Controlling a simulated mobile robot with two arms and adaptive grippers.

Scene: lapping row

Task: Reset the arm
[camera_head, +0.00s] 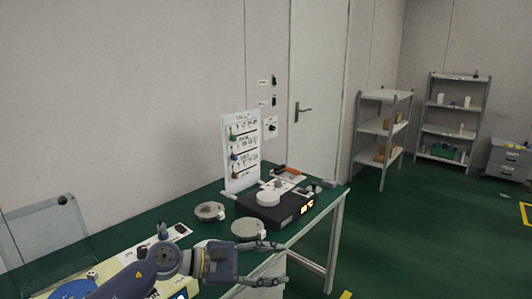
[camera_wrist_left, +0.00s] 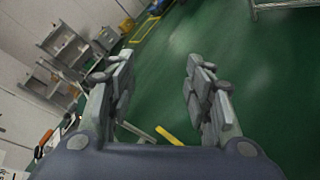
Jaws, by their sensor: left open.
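My left gripper (camera_head: 270,263) reaches in from the lower left in the head view, over the front edge of the green-topped table (camera_head: 150,222). Its fingers are spread and point to the right. In the left wrist view the two fingers of the left gripper (camera_wrist_left: 160,95) stand well apart with only green floor showing between them, so it holds nothing. My right gripper is not in either view.
A black machine with a white disc (camera_head: 268,198), two round grey plates (camera_head: 249,228) (camera_head: 209,211) and a white board (camera_head: 240,152) stand on the table. Shelves (camera_head: 384,126) (camera_head: 452,117) and a grey cabinet (camera_head: 510,160) stand at the right. The green floor between is largely clear.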

